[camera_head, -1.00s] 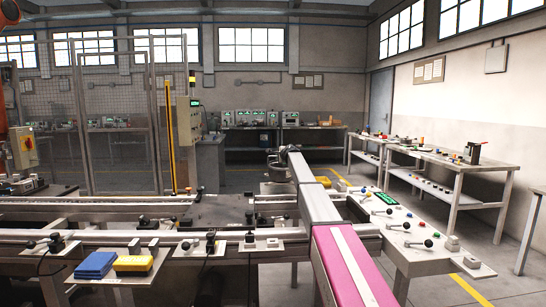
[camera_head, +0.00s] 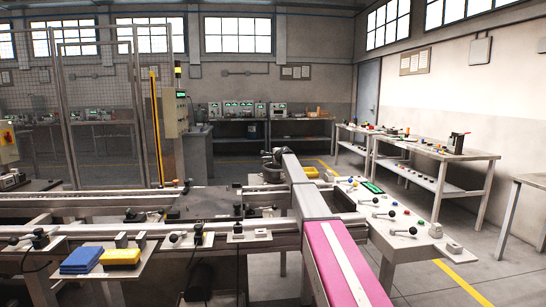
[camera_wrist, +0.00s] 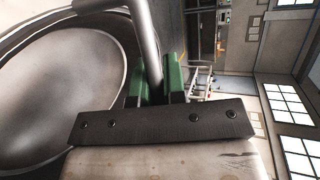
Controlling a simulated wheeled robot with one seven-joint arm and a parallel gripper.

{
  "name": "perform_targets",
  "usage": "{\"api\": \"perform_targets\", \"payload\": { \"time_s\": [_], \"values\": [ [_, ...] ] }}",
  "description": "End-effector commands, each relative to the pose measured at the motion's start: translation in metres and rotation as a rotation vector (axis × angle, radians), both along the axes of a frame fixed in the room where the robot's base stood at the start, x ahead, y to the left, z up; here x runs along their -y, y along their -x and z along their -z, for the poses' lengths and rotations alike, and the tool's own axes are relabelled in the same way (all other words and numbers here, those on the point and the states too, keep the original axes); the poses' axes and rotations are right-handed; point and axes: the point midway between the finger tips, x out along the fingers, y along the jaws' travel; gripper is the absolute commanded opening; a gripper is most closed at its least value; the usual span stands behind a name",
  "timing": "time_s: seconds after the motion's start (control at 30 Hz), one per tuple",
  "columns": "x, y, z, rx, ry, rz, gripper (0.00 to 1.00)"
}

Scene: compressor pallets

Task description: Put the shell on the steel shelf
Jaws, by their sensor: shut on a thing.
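My gripper (camera_wrist: 158,86) has green fingers, shut on a pale metal rod or edge piece of the shell. The shell (camera_wrist: 60,95) is a large round grey metal bowl filling the left of the wrist view, its hollow inside showing. In the head view the shell (camera_head: 268,178) is small and partly hidden behind my arm, near the picture's middle. The fingertips are hidden there. A grey steel table with a lower shelf (camera_head: 408,178) stands to the right; I cannot tell whether it is the steel shelf of the task.
A conveyor line (camera_head: 120,205) runs across the left. A side board (camera_head: 128,268) holds blue and yellow blocks. A panel (camera_head: 400,232) with levers and buttons lies right of my arm. A back bench (camera_head: 232,143) carries instruments. Open floor (camera_head: 465,245) shows at the right.

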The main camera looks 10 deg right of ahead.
Motion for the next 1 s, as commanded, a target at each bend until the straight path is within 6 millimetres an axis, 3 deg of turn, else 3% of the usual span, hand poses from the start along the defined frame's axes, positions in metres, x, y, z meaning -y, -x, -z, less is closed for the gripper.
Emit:
{"api": "perform_targets", "payload": {
  "time_s": [0.13,0.17,0.2,0.23,0.67,1.0],
  "values": [
    [0.0,0.0,-0.003,0.004,-0.001,0.001,0.0],
    [0.0,0.0,0.0,-0.001,0.0,0.0,0.21],
    [0.0,0.0,0.0,-0.001,0.0,0.0,0.34],
    [0.0,0.0,0.0,-0.001,0.0,0.0,0.37],
    [0.002,0.007,-0.002,-0.001,0.0,0.0,0.37],
    [0.017,0.054,-0.018,0.0,0.0,0.001,0.37]
  ]
}}
